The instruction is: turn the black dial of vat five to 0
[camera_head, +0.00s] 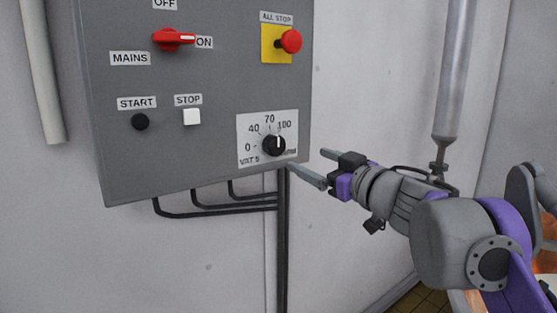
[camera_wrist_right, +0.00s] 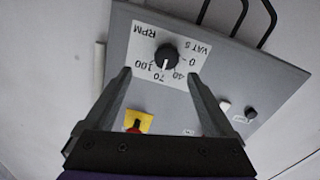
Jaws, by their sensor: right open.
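The black dial (camera_head: 273,146) of vat five sits on a white plate (camera_head: 247,128) at the lower right of the grey panel. The dial also shows in the right wrist view (camera_wrist_right: 167,57), ahead of and between the fingertips. My right gripper (camera_head: 306,159) is open and empty, to the right of the dial and apart from it. In the right wrist view its two fingers (camera_wrist_right: 158,74) are spread wide. My left gripper is not in view.
The grey panel (camera_head: 200,100) also carries a red mains switch (camera_head: 174,39) at ON, a black start button (camera_head: 140,122), a white stop button (camera_head: 191,117) and a red all-stop button (camera_head: 291,41). Black cables (camera_head: 284,230) run below. A grey pipe (camera_head: 455,75) stands right.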

